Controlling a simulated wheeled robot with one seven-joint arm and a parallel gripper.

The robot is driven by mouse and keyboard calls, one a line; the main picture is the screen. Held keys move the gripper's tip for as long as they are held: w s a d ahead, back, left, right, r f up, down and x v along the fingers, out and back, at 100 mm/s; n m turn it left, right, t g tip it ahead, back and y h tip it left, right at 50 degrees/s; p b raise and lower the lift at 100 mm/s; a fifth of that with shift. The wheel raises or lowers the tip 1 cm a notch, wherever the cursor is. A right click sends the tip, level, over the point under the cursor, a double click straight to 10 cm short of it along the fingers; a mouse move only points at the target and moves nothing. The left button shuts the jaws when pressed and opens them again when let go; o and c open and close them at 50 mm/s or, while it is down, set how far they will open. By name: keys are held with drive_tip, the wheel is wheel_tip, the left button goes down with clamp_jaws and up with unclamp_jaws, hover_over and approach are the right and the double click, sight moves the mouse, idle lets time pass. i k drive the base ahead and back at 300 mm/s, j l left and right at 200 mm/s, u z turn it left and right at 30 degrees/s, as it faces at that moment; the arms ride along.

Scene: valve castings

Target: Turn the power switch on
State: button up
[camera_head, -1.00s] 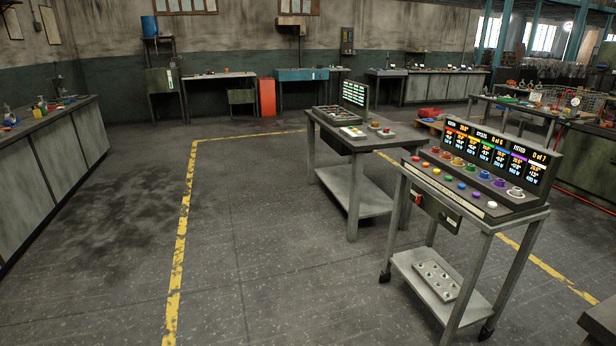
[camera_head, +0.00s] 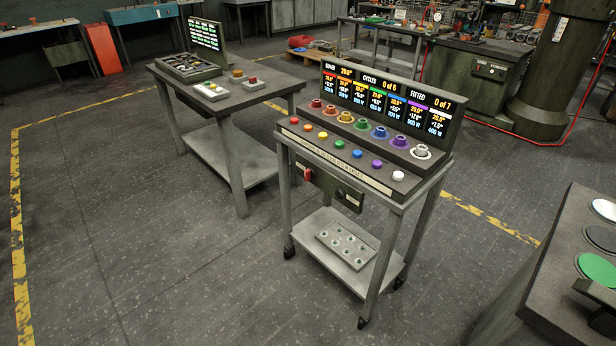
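A wheeled test cart (camera_head: 407,188) stands right of centre in the head view. A red rocker switch (camera_head: 307,174) sits at the left end of the dark box (camera_head: 335,189) under the cart's front edge; a round dark knob sits near that box's right end. I cannot tell the switch's position at this size. The cart's display panel (camera_head: 388,98) is lit and reads "0 of 6" and "0 of 7". A row of coloured buttons (camera_head: 339,144) and a row of coloured round fittings (camera_head: 379,132) lie on its top. My gripper is not in view.
A second table (camera_head: 262,90) with a tray, button boxes and a small lit screen stands behind left. A dark bench (camera_head: 550,283) with coloured discs is at the lower right. Open floor (camera_head: 170,260) lies left and in front of the cart.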

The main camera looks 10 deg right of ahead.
sight(309, 175)
drive_tip(key=i+j+z, duration=0.1)
drive_tip(key=i+j, duration=0.15)
drive_tip(key=j, duration=0.15)
drive_tip(key=i+j+z, duration=0.1)
drive_tip(key=i+j, duration=0.15)
drive_tip(key=j, duration=0.2)
drive_tip(key=i+j+z, duration=0.1)
drive_tip(key=j, duration=0.3)
drive_tip(key=i+j+z, duration=0.15)
drive_tip(key=i+j, duration=0.15)
drive_tip(key=j, duration=0.2)
drive_tip(key=i+j+z, duration=0.1)
drive_tip(key=j, duration=0.35)
drive_tip(key=i+j+z, duration=0.1)
drive_tip(key=j, duration=0.4)
drive_tip(key=i+j+z, duration=0.1)
drive_tip(key=i+j, duration=0.15)
drive_tip(key=j, duration=0.3)
drive_tip(key=i+j+z, duration=0.1)
drive_tip(key=j, duration=0.4)
